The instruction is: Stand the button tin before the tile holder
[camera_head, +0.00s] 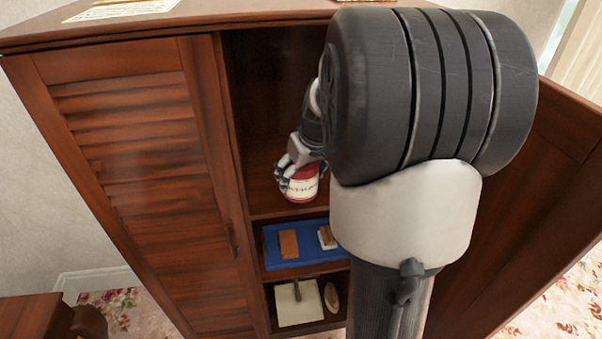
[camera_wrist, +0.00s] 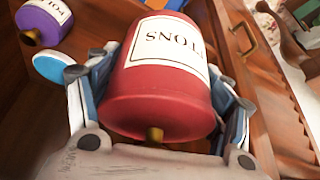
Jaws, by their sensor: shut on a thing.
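The button tin (camera_wrist: 165,85) is red with a white label, of which "TONS" shows upside down in the wrist view. A small brass knob is at its near end. My gripper (camera_wrist: 158,95) is shut on it, one finger on each side. In the head view the tin (camera_head: 303,190) is in my gripper (camera_head: 292,172), in the open cabinet's upper compartment. I cannot tell whether it touches the shelf. I cannot make out the tile holder for certain; my arm hides the compartment's right side in the head view.
A purple tin (camera_wrist: 45,22) with a white label lies in view at the wrist view's upper left. Below the upper shelf, a blue tray (camera_head: 285,262) holds small blocks. A pale board (camera_head: 298,312) is lower down. The cabinet's left door (camera_head: 140,170) is shut.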

